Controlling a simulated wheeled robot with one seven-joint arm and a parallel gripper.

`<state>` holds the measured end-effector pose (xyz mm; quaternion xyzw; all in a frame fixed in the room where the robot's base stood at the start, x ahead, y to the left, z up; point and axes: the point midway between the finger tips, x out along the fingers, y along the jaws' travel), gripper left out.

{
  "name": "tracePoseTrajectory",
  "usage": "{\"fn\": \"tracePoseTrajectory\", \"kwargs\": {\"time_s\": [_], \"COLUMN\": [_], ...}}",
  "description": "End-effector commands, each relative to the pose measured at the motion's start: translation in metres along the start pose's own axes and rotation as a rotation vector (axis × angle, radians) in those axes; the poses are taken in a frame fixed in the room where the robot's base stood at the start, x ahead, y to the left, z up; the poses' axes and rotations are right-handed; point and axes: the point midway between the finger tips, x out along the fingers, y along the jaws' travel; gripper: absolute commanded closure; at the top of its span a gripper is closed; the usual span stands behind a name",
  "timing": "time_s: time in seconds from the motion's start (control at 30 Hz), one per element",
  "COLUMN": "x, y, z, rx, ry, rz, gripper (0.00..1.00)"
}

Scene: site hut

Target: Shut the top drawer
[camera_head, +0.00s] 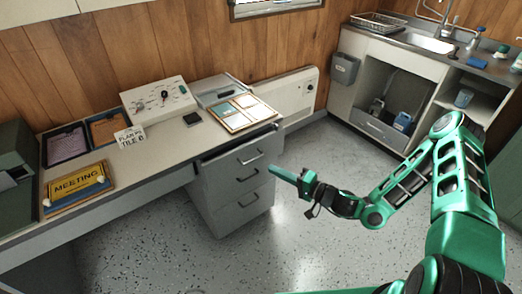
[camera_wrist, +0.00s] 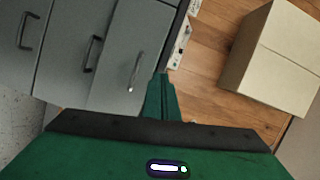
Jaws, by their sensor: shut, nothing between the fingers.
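The grey drawer unit (camera_head: 232,206) stands under the right end of the desk, with drawers stacked in its front. The top drawer (camera_head: 236,158) looks pulled out a little, with a dark gap showing between its front and the desktop. Its bar handle (camera_head: 250,157) faces the room. In the wrist view the top drawer front (camera_wrist: 128,45) and its handle (camera_wrist: 135,72) lie just left of my fingertips. My gripper (camera_head: 273,172) is shut and empty, in front of the unit and a little right of the handle. Contact with the drawer front cannot be told.
The desktop (camera_head: 185,140) carries a control box (camera_head: 158,98), a framed board (camera_head: 241,112), trays and a MEETING sign (camera_head: 78,184). A white wall heater (camera_head: 296,95) is behind the unit. A sink counter (camera_head: 395,72) stands at the right. The speckled floor before the drawers is clear.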

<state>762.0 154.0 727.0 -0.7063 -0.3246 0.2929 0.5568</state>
Motion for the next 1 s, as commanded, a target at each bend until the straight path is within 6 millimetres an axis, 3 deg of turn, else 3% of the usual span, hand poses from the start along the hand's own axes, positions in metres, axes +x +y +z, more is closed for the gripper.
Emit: {"fn": "tracePoseTrajectory", "kwargs": {"time_s": [0.23,0.57,1.0], "x": [0.001,0.007,0.080], "y": [0.025,0.036,0.036], "z": [-0.029,-0.043,-0.066], "rx": [0.162,0.217,0.213], "ry": [0.235,0.317,0.315], "rz": [-0.022,-0.018,-0.020], "gripper": [1.00,1.00,1.00]}}
